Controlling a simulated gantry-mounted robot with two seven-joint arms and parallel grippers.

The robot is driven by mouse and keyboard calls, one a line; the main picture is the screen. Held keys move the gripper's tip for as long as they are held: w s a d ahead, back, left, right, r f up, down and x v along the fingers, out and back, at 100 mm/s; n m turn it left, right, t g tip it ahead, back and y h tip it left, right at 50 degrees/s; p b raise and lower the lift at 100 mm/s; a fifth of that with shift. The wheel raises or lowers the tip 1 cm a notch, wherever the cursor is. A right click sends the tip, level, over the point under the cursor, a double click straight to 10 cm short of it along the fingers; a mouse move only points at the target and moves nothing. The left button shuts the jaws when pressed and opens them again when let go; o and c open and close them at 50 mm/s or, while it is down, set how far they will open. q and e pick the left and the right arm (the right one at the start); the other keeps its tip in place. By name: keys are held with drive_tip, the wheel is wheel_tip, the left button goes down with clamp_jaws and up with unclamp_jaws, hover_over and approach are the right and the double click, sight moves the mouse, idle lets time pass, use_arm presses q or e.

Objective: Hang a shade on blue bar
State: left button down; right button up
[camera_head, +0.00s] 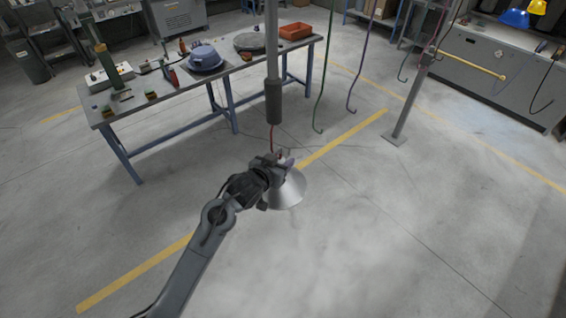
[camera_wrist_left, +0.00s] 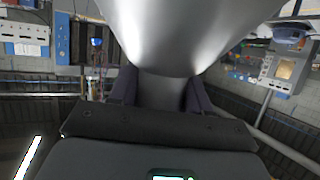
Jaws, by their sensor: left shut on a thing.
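A silver cone-shaped shade (camera_head: 285,191) is held above the floor, its wide opening facing down and right in the head view. My left gripper (camera_head: 279,161) is shut on the narrow neck of the shade. In the left wrist view the shade (camera_wrist_left: 185,35) fills the top middle, and its grey neck sits between the fingers of my left gripper (camera_wrist_left: 160,92). My right gripper is not in view.
A green hooked bar (camera_head: 325,85) hangs left of the blue one. A grey post (camera_head: 410,98) carries a yellow horizontal bar (camera_head: 475,66). A thick grey vertical pole (camera_head: 272,60) hangs just above my gripper. A cluttered workbench (camera_head: 150,112) stands back left. The right floor is clear.

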use_arm(q)
drive_tip(key=shift+w+a, duration=0.15)
drive_tip(key=shift+w, duration=0.1)
drive_tip(key=shift+f+b, duration=0.55)
drive_tip(key=shift+f, duration=0.75)
idle(0.4)
drive_tip(key=shift+c, duration=2.2)
unclamp_jaws()
drive_tip(key=shift+s+a, duration=0.1)
drive_tip(key=shift+s, duration=0.05)
